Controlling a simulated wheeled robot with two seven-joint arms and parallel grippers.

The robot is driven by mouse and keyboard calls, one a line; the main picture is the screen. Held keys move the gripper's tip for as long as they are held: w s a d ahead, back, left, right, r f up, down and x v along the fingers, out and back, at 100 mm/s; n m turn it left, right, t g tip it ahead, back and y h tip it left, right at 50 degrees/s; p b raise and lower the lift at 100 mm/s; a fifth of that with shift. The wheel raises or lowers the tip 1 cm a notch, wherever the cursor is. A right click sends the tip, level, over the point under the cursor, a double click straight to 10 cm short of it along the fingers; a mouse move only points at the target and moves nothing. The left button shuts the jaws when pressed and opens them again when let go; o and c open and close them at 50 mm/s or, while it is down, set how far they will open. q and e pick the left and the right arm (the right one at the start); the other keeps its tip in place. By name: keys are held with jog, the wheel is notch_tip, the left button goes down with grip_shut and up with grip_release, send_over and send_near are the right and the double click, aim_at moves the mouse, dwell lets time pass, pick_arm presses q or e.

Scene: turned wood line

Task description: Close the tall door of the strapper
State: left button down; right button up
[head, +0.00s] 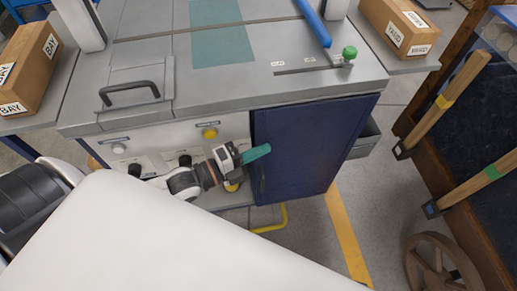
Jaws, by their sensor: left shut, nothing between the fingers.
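The strapper (150,60) is a grey-topped machine with a pale front panel. Its tall dark blue door (305,150) fills the right part of the front. The door lies close to the cabinet front; I cannot tell whether a small gap remains. My left gripper (257,153) comes in from the left, low in front of the panel. Its teal fingers are shut and empty, and their tips overlap the left part of the door. I cannot tell if they touch it. My right gripper is not in view.
The front panel carries a yellow button (209,133) and dark knobs near my left wrist. Cardboard boxes stand at the left (28,68) and right (400,27). Long wooden-handled tools (450,95) lean at the right, above a brown wheel (440,265). Floor with a yellow stripe (347,235) is clear.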

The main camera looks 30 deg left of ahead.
pick_arm(q)
jog(key=p+v, duration=0.1)
jog(key=v, duration=0.8)
jog(key=shift+a, duration=0.45)
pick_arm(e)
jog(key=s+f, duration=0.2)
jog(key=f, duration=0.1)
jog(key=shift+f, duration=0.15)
